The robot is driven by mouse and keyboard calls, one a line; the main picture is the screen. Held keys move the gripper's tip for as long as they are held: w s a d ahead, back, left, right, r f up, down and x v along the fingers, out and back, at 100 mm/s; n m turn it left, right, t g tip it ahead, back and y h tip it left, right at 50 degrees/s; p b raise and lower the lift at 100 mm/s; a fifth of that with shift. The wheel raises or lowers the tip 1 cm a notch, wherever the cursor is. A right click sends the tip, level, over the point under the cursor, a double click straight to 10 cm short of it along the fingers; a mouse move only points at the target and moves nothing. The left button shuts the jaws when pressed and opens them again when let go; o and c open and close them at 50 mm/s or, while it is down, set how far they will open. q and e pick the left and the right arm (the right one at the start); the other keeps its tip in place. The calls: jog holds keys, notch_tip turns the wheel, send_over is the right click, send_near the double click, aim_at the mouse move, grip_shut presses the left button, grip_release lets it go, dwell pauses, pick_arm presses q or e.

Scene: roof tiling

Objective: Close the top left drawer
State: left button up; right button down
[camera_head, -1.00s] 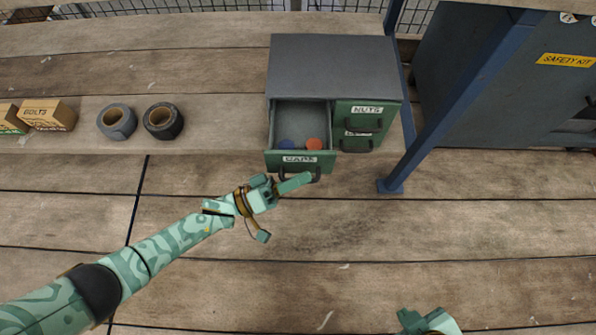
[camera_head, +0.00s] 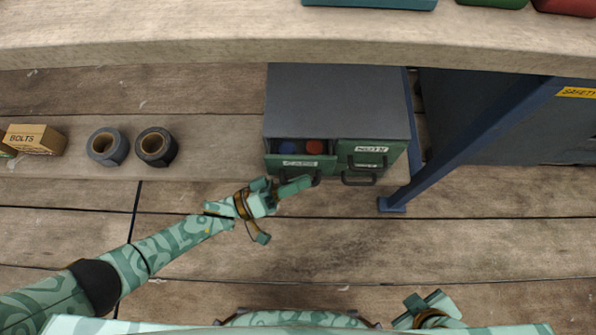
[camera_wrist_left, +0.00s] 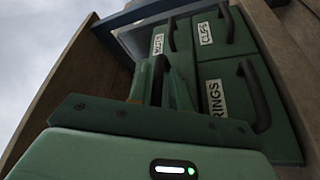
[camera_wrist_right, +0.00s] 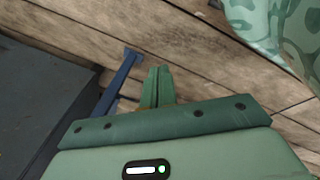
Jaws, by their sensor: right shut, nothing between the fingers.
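The top left drawer (camera_head: 300,165), labelled CAPS, sticks out slightly from the grey-topped green cabinet (camera_head: 335,100). A blue item (camera_head: 287,146) and an orange item (camera_head: 314,147) show inside. My left gripper (camera_head: 296,185) is right at this drawer's front, close to its dark handle; exact contact is unclear.
The NUTS drawer (camera_head: 370,151) beside it is shut. A blue post (camera_head: 480,130) stands right of the cabinet. Two tape rolls (camera_head: 155,147) and a BOLTS box (camera_head: 35,139) sit at left. A worktop (camera_head: 200,35) crosses above. The floor in front is clear.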

jog(key=shift+w+a+r, duration=0.1)
dwell(0.3)
